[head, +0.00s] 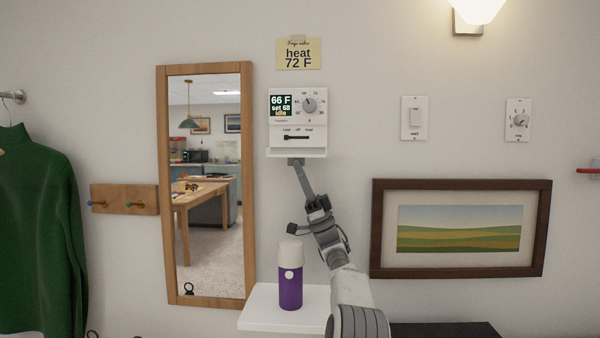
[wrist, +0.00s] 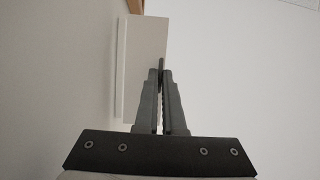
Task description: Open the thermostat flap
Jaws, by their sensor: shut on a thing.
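The white thermostat (head: 298,112) is on the wall, its display reading 66 F, set 68, idle, with a round dial beside it. A slider marked cool, off, heat is exposed below. The flap (head: 312,153) is folded down and juts out at the thermostat's bottom edge. My gripper (head: 296,162) is at the flap's front edge from below, with its fingers close together and shut on it. In the wrist view my gripper (wrist: 161,72) overlaps the right edge of the pale flap (wrist: 141,50); the exact contact is hidden by the fingers.
A note (head: 298,53) above reads heat 72 F. A wood-framed mirror (head: 162,190) hangs left, a framed landscape (head: 458,272) right. A purple bottle (head: 290,290) stands on a white shelf (head: 257,318) below, close to my arm. A switch (head: 414,118) and dial plate (head: 518,119) are right.

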